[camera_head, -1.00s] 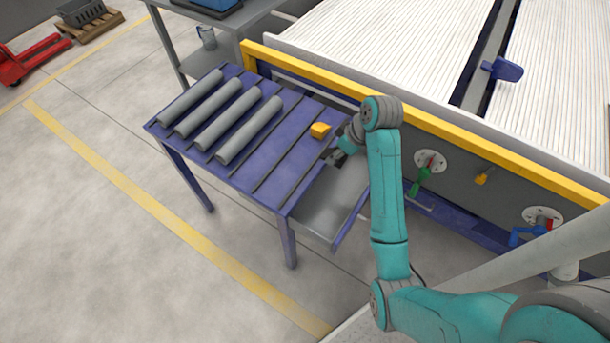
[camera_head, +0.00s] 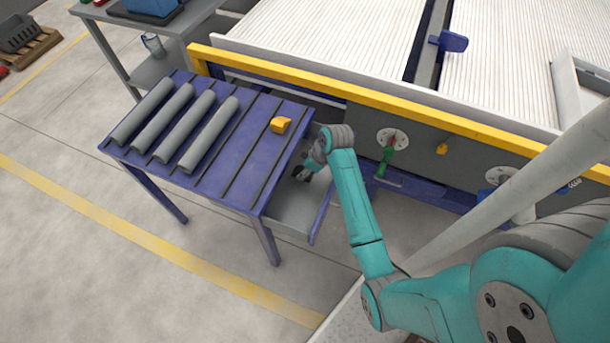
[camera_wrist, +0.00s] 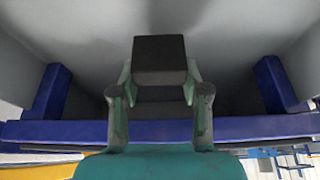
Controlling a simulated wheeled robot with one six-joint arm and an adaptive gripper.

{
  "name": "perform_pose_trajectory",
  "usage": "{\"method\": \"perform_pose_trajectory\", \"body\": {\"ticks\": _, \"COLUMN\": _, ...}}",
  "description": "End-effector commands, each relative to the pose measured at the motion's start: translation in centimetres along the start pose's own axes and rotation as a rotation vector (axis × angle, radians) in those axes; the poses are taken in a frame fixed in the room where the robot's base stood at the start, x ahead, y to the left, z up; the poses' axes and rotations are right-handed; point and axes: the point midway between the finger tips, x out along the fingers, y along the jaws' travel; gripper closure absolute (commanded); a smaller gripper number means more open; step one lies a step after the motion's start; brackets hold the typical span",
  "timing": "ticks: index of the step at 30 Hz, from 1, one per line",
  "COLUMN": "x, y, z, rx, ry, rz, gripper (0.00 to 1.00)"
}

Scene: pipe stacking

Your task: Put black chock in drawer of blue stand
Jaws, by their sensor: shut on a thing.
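The black chock (camera_wrist: 159,58) shows in the wrist view as a dark block between the two fingers of my gripper (camera_wrist: 159,85), which is shut on it. In the head view my gripper (camera_head: 308,168) reaches down inside the open drawer (camera_head: 290,214) at the right side of the blue stand (camera_head: 238,172). A small dark shape at its tip there is partly hidden by the wrist. In the wrist view the grey drawer interior surrounds the chock, with a blue edge behind the fingers. I cannot tell whether the chock touches the drawer floor.
Several grey pipes (camera_head: 208,135) lie on the stand's top left, and a yellow chock (camera_head: 281,125) sits near its right edge. A yellow rail (camera_head: 370,98) and grey machine panel with a green handle (camera_head: 385,160) stand close behind and right of the drawer.

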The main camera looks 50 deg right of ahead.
Motion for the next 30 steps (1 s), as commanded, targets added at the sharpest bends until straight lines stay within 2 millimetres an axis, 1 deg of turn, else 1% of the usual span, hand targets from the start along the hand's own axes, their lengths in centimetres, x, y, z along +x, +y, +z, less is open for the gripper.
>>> {"method": "perform_pose_trajectory", "body": {"ticks": 4, "x": 0.8, "y": 0.0, "z": 0.3, "rx": 0.0, "ry": 0.0, "rz": 0.0, "gripper": 0.91}}
{"method": "perform_pose_trajectory", "body": {"ticks": 9, "x": 2.9, "y": -0.1, "z": 1.2, "rx": 0.002, "ry": -0.001, "rz": -0.002, "gripper": 0.91}}
{"method": "perform_pose_trajectory", "body": {"ticks": 12, "x": 3.6, "y": 0.0, "z": 1.5, "rx": 0.0, "ry": 0.0, "rz": -0.001, "gripper": 0.91}}
{"method": "perform_pose_trajectory", "body": {"ticks": 23, "x": 3.9, "y": 0.0, "z": 1.6, "rx": 0.0, "ry": 0.001, "rz": 0.001, "gripper": 0.91}}
{"method": "perform_pose_trajectory", "body": {"ticks": 24, "x": 3.9, "y": 0.0, "z": 1.6, "rx": 0.0, "ry": 0.001, "rz": 0.001, "gripper": 0.44}}
{"method": "perform_pose_trajectory", "body": {"ticks": 26, "x": 3.9, "y": 0.0, "z": 1.6, "rx": 0.0, "ry": 0.001, "rz": 0.001, "gripper": 0.29}}
{"method": "perform_pose_trajectory", "body": {"ticks": 30, "x": 3.9, "y": 0.0, "z": 1.6, "rx": 0.0, "ry": 0.001, "rz": 0.001, "gripper": 0.29}}
